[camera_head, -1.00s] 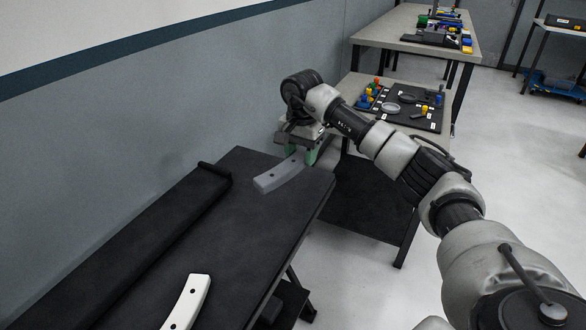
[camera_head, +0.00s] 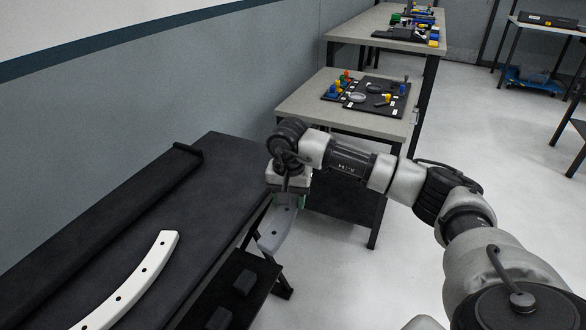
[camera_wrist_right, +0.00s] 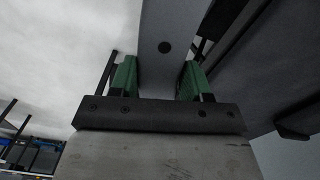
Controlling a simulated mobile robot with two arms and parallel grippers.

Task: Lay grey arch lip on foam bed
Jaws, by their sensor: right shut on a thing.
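The grey arch lip (camera_head: 272,238) is a curved grey strip with small holes. My right gripper (camera_head: 288,203) is shut on it at one end. It hangs tilted beside the right edge of the black table top (camera_head: 215,190), over a gap near the floor. In the right wrist view the lip (camera_wrist_right: 166,25) passes between the green fingers (camera_wrist_right: 158,80). Below the table top is a dark lower surface (camera_head: 262,270) with dark blocks on it. I cannot tell which dark surface is the foam bed. My left gripper is not in view.
A white arch strip (camera_head: 135,283) lies on the black table top. A grey table (camera_head: 370,124) with a black board of coloured parts (camera_head: 368,95) stands behind my right arm. Open floor lies to the right.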

